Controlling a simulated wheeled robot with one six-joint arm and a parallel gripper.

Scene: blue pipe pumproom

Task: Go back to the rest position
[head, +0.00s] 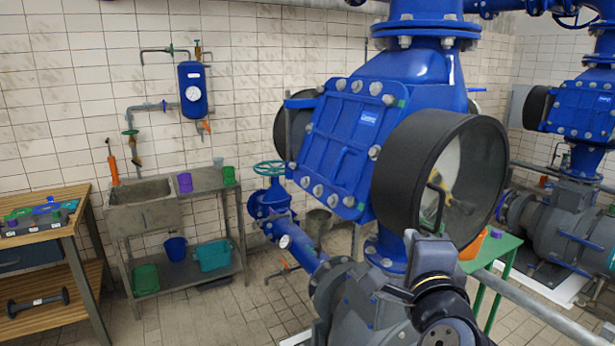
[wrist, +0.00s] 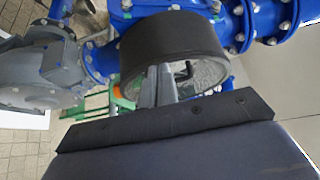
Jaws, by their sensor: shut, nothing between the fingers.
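My gripper (wrist: 158,70) shows in the wrist view as two grey fingers pressed together and empty. They point at the wide black cylindrical ring (wrist: 172,45), in front of its open end. A small dark lever (wrist: 184,72) shows inside that opening, to the right of the fingertips. In the head view the black ring (head: 425,165) sticks out from the blue valve body (head: 355,140), and my arm rises in front of its lower edge. I cannot tell there whether my fingertips are inside the ring or just outside it.
Blue pipework and grey pumps (head: 570,235) stand close around my arm. A green table (head: 492,246) is behind the ring. At left are a stone sink (head: 140,205) with buckets and a wooden workbench (head: 45,225). The tiled floor between is partly clear.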

